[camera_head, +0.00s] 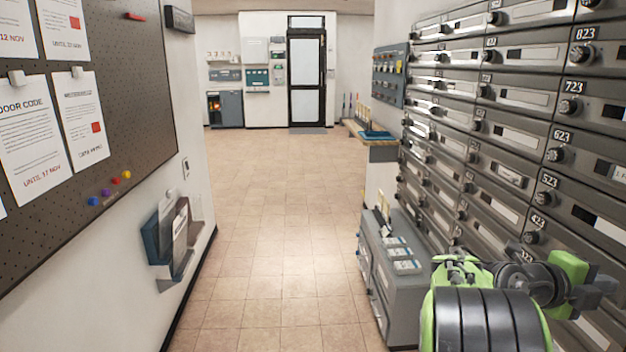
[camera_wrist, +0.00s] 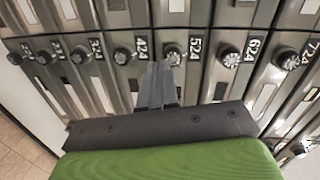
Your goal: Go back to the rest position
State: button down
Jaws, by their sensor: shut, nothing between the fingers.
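My gripper (camera_head: 597,288) is at the lower right of the head view, beside the wall of grey metal mailboxes (camera_head: 510,180). Its dark fingers point right, towards the lower boxes. In the wrist view my gripper (camera_wrist: 160,72) is shut, with its fingers together and nothing between them. Past the fingertips is the mailbox wall (camera_wrist: 230,15), seen turned on its side. The round knob by number 524 (camera_wrist: 173,56) is close beside the tips in the picture. I cannot tell the gap between them. My arm covers part of the lower boxes.
A low grey cabinet (camera_head: 408,290) with small boxes on top stands below the mailboxes. A pegboard with notices (camera_head: 120,130) and a wall leaflet holder (camera_head: 170,240) are on the left. The tiled floor (camera_head: 275,220) is clear to the far door (camera_head: 307,80).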

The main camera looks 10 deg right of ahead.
jog(key=w+a+f+n+t+y, duration=0.1)
jog(key=a+f+n+t+y, duration=0.3)
jog(key=a+n, duration=0.35)
jog(key=w+a+f+n+t+y, duration=0.2)
jog(key=a+f+n+t+y, duration=0.15)
jog(key=a+n, duration=0.45)
jog(key=s+a+f+n+y, duration=0.2)
jog(key=s+a+n+y, duration=0.25)
jog(key=a+n, duration=0.65)
jog(key=s+a+f+n+y, duration=0.1)
jog(key=s+a+n+y, duration=0.4)
jog(key=a+n, duration=0.6)
notch_tip(320, 180, up, 17)
jog(key=s+a+m+h+p, duration=0.1)
jog(key=a+p, duration=0.1)
jog(key=p, duration=1.5)
jog(key=shift+s+a+f, duration=0.15)
jog(key=shift+s+a, duration=0.1)
jog(key=shift+m, duration=0.25)
